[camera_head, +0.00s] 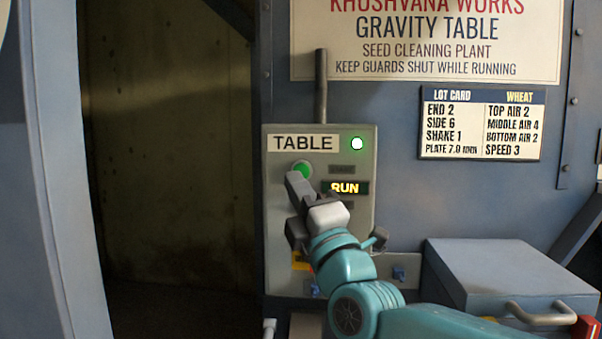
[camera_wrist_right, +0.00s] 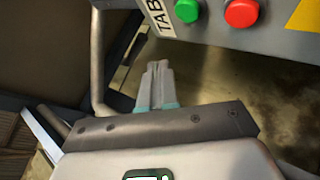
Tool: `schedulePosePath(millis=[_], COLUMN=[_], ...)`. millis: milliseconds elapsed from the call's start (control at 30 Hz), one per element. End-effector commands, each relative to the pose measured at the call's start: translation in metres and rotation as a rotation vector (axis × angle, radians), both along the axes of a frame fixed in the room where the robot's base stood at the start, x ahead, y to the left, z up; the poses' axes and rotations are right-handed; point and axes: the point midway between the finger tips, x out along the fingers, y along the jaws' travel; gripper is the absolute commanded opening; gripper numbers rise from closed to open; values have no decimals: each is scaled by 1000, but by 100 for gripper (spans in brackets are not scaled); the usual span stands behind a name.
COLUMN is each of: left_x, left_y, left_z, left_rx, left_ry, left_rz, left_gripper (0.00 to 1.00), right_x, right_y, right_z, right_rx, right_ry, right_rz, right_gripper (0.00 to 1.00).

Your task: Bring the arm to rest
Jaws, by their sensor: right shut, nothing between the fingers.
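My right arm comes in from the lower right in the head view. Its gripper (camera_head: 297,184) is shut and empty, in front of the grey TABLE control panel (camera_head: 278,225). The fingertips appear just below the green button (camera_head: 302,169); the head view does not settle whether they touch it. In the right wrist view the closed fingers (camera_wrist_right: 158,68) show apart from the green button (camera_wrist_right: 187,10) and the red button (camera_wrist_right: 241,12). My left gripper is not in view.
A lot card (camera_head: 481,124) and a large sign (camera_head: 425,40) are on the blue machine wall. A grey-blue box (camera_head: 490,270) with a handle (camera_head: 542,316) juts out at the lower right. A dark opening (camera_head: 170,150) lies left of the panel.

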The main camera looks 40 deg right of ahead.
Motion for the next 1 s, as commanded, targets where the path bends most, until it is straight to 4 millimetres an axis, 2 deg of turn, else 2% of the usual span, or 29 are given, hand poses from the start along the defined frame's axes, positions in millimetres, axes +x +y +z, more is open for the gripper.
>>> schedulePosePath(millis=[567,667,767,867,900,967,1000], left_x=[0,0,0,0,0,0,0], left_y=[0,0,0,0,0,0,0], left_z=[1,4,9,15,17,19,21], left_rx=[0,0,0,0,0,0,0], left_ry=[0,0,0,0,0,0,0], left_rz=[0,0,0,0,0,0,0], left_gripper=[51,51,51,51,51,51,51], right_x=[0,13,49,95,110,129,139], right_y=[0,1,7,22,30,42,51], right_z=[1,-8,-42,-104,-135,-181,-212], right_rx=[0,3,13,32,41,57,74], right_ry=[0,30,117,258,323,419,484], right_rz=[0,5,31,73,93,123,146], right_gripper=[0,0,0,0,0,0,0])
